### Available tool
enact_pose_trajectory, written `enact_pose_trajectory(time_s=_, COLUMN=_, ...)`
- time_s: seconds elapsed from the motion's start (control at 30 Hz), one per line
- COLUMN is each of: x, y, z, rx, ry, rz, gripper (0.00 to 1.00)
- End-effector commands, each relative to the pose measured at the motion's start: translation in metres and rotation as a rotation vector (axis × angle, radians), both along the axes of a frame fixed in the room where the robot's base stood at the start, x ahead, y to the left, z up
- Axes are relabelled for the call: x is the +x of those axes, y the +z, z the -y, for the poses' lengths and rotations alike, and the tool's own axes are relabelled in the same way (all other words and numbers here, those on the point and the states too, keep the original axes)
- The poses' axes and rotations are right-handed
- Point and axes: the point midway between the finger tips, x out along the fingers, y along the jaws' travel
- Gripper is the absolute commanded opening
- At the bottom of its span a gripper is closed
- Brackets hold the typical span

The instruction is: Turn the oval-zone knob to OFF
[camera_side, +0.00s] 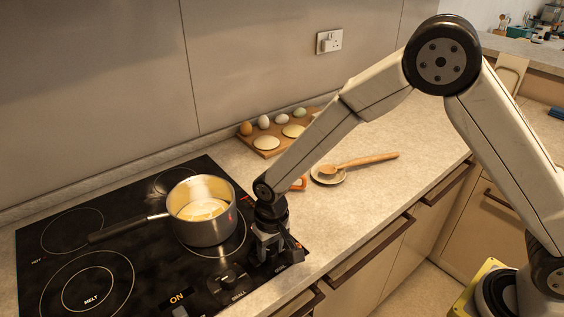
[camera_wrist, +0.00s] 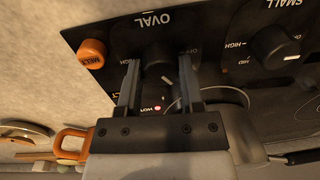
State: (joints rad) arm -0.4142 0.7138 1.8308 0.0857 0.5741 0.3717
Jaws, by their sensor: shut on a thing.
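In the wrist view, the black oval-zone knob (camera_wrist: 160,72) sits on the dark panel beneath the upside-down OVAL label. My gripper (camera_wrist: 160,66) is shut on the knob, one finger on each side. A light mark shows on the knob, but its exact setting is hard to read. A partly covered OFF-like label shows right of the fingers, and HIGH lies left. A small red light (camera_wrist: 160,108) glows near the fingers. In the side view, my gripper (camera_side: 268,250) reaches down at the hob's right front edge and hides the knob.
A saucepan (camera_side: 205,229) with pale contents stands on the black hob (camera_side: 140,270), close by. An orange ON glows at the front. A spoon (camera_side: 362,161) and egg board (camera_side: 267,143) lie behind.

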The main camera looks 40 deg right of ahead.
Motion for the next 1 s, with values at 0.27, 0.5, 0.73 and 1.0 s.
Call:
enact_pose_trajectory(time_s=0.27, x=-0.0001, y=0.0000, z=-0.0001, rx=0.000, ry=0.138, rz=-0.003, gripper=0.00)
enact_pose_trajectory(time_s=0.5, x=-0.0003, y=-0.0002, z=-0.0001, rx=-0.001, ry=0.337, rz=-0.004, gripper=0.00)
enact_pose_trajectory(time_s=0.73, x=-0.0003, y=-0.0002, z=-0.0003, rx=-0.001, ry=0.556, rz=-0.005, gripper=0.00)
enact_pose_trajectory(time_s=1.0, x=-0.0001, y=0.0000, z=-0.0007, rx=-0.001, ry=0.794, rz=-0.005, gripper=0.00)
